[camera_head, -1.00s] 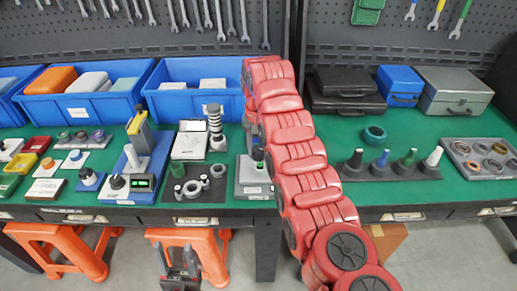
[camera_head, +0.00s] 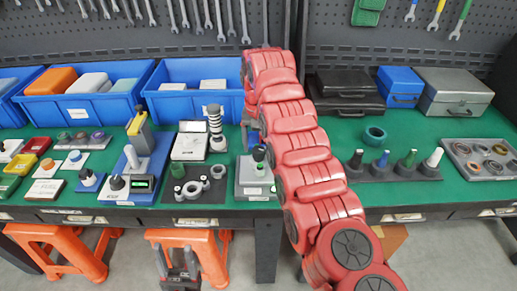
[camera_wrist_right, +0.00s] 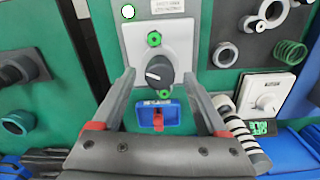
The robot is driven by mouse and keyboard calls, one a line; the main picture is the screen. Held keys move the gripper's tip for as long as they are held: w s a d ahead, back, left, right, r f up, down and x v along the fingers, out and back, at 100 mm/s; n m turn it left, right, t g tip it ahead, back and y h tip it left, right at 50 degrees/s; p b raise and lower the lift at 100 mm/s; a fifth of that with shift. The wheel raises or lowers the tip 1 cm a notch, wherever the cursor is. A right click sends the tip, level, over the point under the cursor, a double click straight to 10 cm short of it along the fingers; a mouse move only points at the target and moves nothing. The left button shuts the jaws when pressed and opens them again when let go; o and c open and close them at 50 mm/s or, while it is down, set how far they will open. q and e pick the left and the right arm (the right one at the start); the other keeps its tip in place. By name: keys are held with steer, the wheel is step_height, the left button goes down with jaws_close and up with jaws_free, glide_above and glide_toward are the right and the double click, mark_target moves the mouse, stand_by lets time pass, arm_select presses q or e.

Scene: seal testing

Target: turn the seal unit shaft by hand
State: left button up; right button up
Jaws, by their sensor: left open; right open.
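The seal unit (camera_head: 255,182) is a grey block with a pale face plate near the table's middle front edge. In the right wrist view its plate (camera_wrist_right: 178,50) carries a black round shaft knob (camera_wrist_right: 159,72) with a white pointer line and green fittings above and below. My right gripper (camera_wrist_right: 160,80) is open, its fingers on either side of the knob with gaps visible. I cannot tell its exact height above the knob. In the head view my right arm partly hides that gripper. My left gripper (camera_head: 178,262) is open and empty, low in front of the table.
A dark plate with rings and a green spring (camera_head: 195,187) lies left of the unit. A blue tester (camera_head: 135,175) stands further left. A rack of coloured-tipped posts (camera_head: 392,168) stands right of my arm. Blue bins (camera_head: 195,100) stand behind. Orange stools (camera_head: 62,250) stand under the table.

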step_height(320, 180, up, 16)
steer(key=p, duration=1.4)
steer(key=shift+f, duration=0.25)
